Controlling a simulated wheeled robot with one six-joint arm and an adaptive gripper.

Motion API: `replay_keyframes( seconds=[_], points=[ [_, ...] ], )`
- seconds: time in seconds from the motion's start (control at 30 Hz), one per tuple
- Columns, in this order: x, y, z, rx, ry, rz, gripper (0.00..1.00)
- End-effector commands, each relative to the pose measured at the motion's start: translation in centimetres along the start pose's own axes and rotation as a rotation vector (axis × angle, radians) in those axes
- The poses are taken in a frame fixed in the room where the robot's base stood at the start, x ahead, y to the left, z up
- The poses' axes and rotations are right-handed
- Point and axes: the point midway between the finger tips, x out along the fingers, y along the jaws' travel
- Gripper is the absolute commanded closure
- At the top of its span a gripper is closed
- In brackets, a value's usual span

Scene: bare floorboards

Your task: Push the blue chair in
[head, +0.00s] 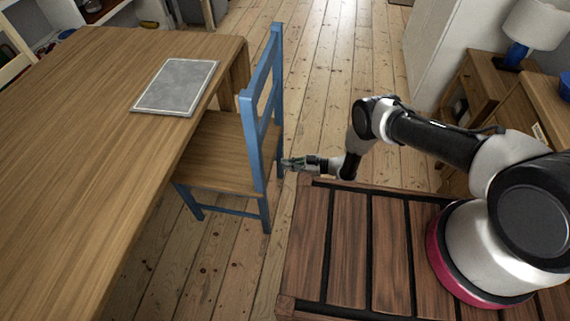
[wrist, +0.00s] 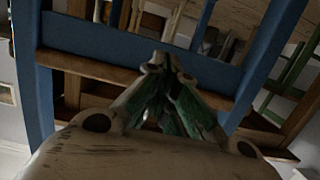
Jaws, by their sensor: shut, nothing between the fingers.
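The blue chair (head: 262,110) stands at the right side of the wooden table (head: 95,110), with part of its wooden seat (head: 218,152) under the table edge. In the head view my gripper (head: 287,163) is shut and empty, its tips at the back side of the chair's backrest. In the wrist view the blue backrest frame (wrist: 125,42) fills much of the picture just beyond my gripper (wrist: 160,62). I cannot tell whether the fingertips touch the chair.
A grey placemat (head: 177,86) lies on the table. Open floorboards (head: 335,60) run behind the chair. A wooden cabinet with a lamp (head: 535,28) stands at the right, beside a white wall or cupboard (head: 440,45).

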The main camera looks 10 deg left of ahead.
Motion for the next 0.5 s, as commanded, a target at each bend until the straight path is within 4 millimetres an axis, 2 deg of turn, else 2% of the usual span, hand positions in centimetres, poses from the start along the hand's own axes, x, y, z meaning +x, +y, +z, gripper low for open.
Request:
replay_keyframes(
  seconds=[0.2,0.5],
  points=[
    [0.3,0.1,-0.1,-0.001,0.0,0.0,1.0],
    [2.7,0.6,-0.6,-0.001,0.001,-0.001,1.0]
  ],
)
